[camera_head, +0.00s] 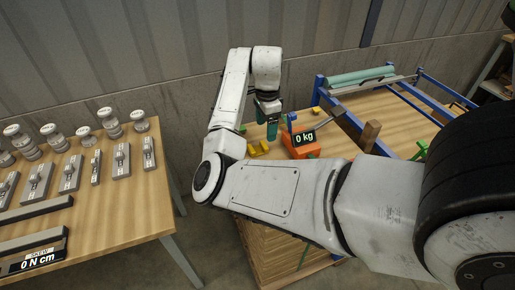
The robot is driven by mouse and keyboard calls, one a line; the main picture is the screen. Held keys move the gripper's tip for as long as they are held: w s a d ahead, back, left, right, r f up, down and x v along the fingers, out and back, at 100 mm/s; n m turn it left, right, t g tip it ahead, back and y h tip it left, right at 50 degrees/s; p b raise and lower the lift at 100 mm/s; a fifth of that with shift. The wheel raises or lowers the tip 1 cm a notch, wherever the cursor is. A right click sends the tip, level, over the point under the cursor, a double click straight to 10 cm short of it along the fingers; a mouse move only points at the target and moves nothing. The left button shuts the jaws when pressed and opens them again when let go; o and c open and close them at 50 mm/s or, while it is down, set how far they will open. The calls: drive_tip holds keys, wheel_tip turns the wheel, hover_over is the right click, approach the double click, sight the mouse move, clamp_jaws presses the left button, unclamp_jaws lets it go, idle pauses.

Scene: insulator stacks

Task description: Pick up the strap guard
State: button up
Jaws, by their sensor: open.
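My gripper (271,130) hangs from my raised arm and points down over the near left part of the right wooden table. Its fingers are small and partly blurred against the table; it is open, and I see nothing held. Small yellow angled pieces (258,151) lie on the table just below and left of it. They look like strap guards, but I cannot be sure which piece is meant. A small green piece (243,130) lies near the table's left edge. My forearm hides the near part of the table.
An orange scale (301,147) reading "0 kg" stands right of my gripper, near a brown block (370,134). A blue frame (394,84) with a teal roll (361,76) stands behind. The left table (126,205) holds insulators and metal fixtures. A gap separates the tables.

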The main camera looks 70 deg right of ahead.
sight(265, 144)
drive_tip(key=shift+a+f+p, duration=0.2)
drive_tip(key=shift+f+p, duration=0.55)
drive_tip(key=shift+f, duration=2.75)
drive_tip(key=c, duration=1.1)
